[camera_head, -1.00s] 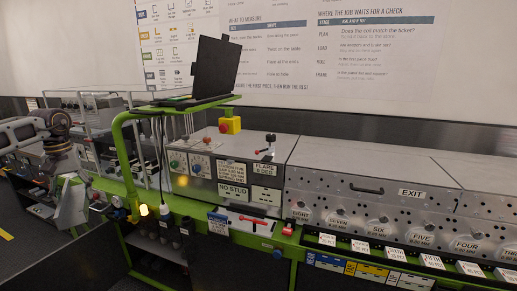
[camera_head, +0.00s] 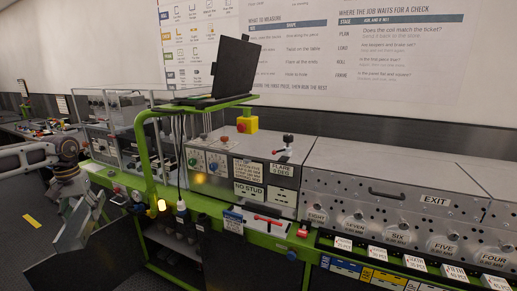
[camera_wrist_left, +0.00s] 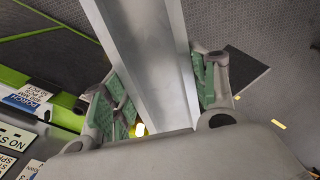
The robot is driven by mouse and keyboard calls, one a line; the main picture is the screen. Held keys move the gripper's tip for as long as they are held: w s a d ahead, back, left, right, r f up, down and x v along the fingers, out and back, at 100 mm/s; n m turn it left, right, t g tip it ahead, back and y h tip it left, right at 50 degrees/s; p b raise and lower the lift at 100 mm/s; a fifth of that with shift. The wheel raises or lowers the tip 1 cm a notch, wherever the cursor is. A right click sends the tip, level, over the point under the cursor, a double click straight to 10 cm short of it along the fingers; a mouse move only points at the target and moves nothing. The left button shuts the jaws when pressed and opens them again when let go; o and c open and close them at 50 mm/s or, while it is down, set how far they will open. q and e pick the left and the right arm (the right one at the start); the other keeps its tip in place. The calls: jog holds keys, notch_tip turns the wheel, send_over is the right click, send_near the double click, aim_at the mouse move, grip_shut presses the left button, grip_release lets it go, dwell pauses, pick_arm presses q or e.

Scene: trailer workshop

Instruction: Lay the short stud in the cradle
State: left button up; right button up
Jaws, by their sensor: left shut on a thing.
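The short stud is a grey metal channel (camera_head: 74,226), tilted at the left of the head view. In the left wrist view, the stud (camera_wrist_left: 152,60) runs between the green finger pads. My left gripper (camera_head: 80,203) is shut on it and holds it in the air, left of the green-framed machine. In the left wrist view the gripper (camera_wrist_left: 160,95) has one finger on each side of the channel. I cannot make out for certain which part is the cradle. My right gripper is not in view.
The green frame (camera_head: 152,165) rises right of the stud, with a laptop (camera_head: 225,75) on its shelf. A grey control box marked NO STUD (camera_head: 248,189) and a long perforated machine (camera_head: 385,215) stand right. Grey floor (camera_head: 22,190) is open at left.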

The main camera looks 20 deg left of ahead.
pick_arm(q)
jog(key=s+d+f+m, duration=0.1)
jog(key=s+d+f, duration=0.15)
jog(key=f, duration=0.65)
jog(key=s+d+f+m, duration=0.1)
jog(key=s+f, duration=0.3)
jog(key=f, duration=0.4)
jog(key=d+f+m, duration=0.2)
jog(key=d+f, duration=1.1)
jog(key=d, duration=0.2)
jog(key=w+d+f+m, duration=0.15)
jog(key=w+d, duration=0.25)
jog(key=d, duration=0.7)
jog(key=w+d+f+m, duration=0.1)
jog(key=w+d+m, duration=0.15)
jog(key=d, duration=0.85)
jog(key=w+d+r, duration=0.9)
jog(key=w+d, duration=0.2)
jog(key=shift+w+m, duration=0.2)
jog(key=shift+m, duration=0.1)
